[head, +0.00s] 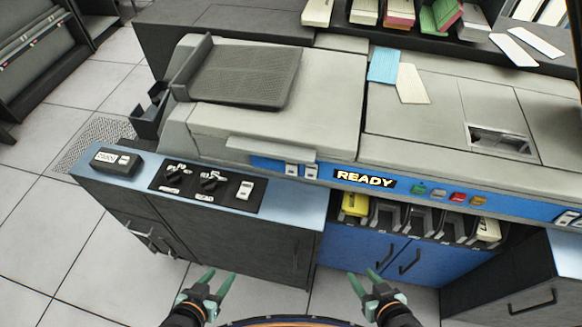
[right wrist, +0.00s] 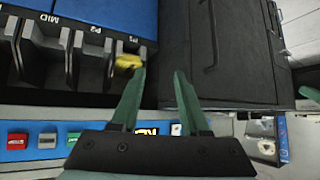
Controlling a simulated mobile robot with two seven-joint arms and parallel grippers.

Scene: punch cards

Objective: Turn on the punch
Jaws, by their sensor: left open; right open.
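The punch (head: 265,120) is a large grey machine with a blue front, and its lit sign (head: 364,180) reads READY. A black control panel (head: 206,187) with two dark knobs and a white rocker switch (head: 245,190) lies on the blue ledge at left. Two more white switches (head: 300,170) sit on the blue strip left of the sign. My left gripper (head: 220,272) is open and empty in front of the dark cabinet, below the ledge. My right gripper (head: 362,272) is open and empty before the blue doors; it also shows in the right wrist view (right wrist: 160,75), upside down to the machine.
A small black box (head: 116,162) with a white label stands at the ledge's left end. Coloured buttons (head: 438,193) line the front, above card pockets holding a yellow stack (head: 355,204). Blue and cream cards (head: 384,66) lie on top.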

